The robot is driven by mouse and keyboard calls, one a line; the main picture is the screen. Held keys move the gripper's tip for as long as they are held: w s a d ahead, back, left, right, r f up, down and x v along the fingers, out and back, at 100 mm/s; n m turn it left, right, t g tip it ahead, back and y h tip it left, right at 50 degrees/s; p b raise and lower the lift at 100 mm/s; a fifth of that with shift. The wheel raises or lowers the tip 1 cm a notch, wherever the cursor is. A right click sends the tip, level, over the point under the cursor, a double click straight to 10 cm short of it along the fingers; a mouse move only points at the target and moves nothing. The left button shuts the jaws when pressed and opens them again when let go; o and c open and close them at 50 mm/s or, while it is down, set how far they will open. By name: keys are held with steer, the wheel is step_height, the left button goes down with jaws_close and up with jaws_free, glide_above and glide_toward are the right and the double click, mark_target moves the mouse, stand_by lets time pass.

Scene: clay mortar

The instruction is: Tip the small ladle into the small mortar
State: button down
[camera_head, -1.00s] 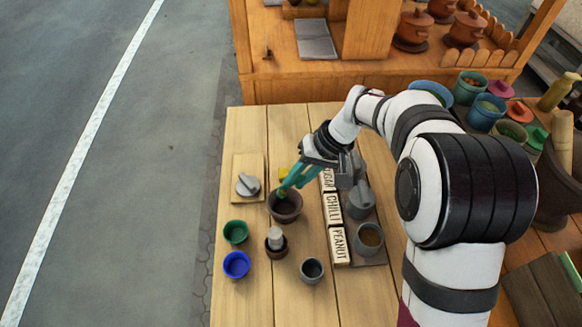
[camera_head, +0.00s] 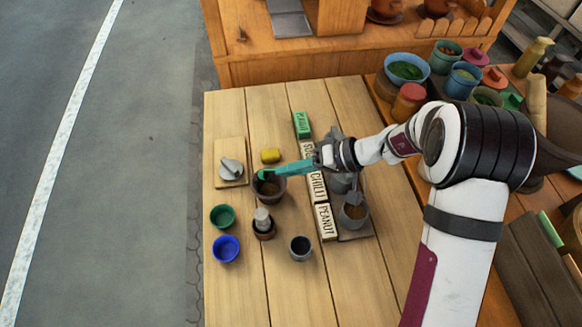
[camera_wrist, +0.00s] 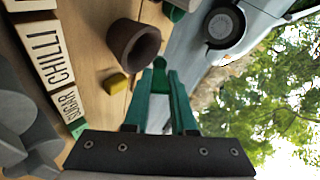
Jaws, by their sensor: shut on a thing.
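My gripper (camera_head: 266,174) has long teal fingers and reaches in nearly level from the right, its tips over the far rim of a brown mortar bowl (camera_head: 270,190). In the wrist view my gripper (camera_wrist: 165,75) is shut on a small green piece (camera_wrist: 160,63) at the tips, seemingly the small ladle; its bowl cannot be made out. The brown mortar bowl also shows beyond the tips in the wrist view (camera_wrist: 133,43), with brown matter inside in the head view. A smaller dark mortar (camera_head: 264,232) with a grey pestle (camera_head: 262,216) stands nearer.
Green (camera_head: 222,216) and blue (camera_head: 226,248) bowls and a dark grey cup (camera_head: 300,247) stand nearby. A yellow block (camera_head: 270,155) lies behind the mortar bowl. Labelled blocks (camera_head: 317,187) and grey pots (camera_head: 354,211) stand right. A board (camera_head: 230,172) lies left. The front table is clear.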

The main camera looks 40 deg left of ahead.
steer(key=h, duration=0.1)
steer(key=a+r+h, duration=0.1)
steer(key=shift+s+a+r+t+h, duration=0.15)
steer(key=shift+s+r+t+h, duration=0.15)
steer(key=shift+s+h, duration=0.1)
steer(key=shift+w+a+r+t+h, duration=0.1)
steer(key=shift+a+r+t+h, duration=0.3)
steer(key=shift+r+h, duration=0.25)
steer(key=a+r+h, duration=0.1)
steer(key=a+t+h, duration=0.1)
steer(key=h, duration=0.1)
steer(key=r+h, duration=0.1)
steer(key=h, duration=0.1)
steer(key=shift+s+a+r+m, duration=0.3)
steer(key=shift+s+a+m, duration=0.1)
steer(key=shift+s+a+r+t+h, duration=0.1)
steer(key=shift+a+r+t+h, duration=0.2)
steer(key=shift+h, duration=0.3)
steer(key=shift+a+r+t+h, duration=0.2)
steer(key=shift+r+h, duration=0.1)
steer(key=shift+h, duration=0.25)
steer(key=shift+d, duration=0.15)
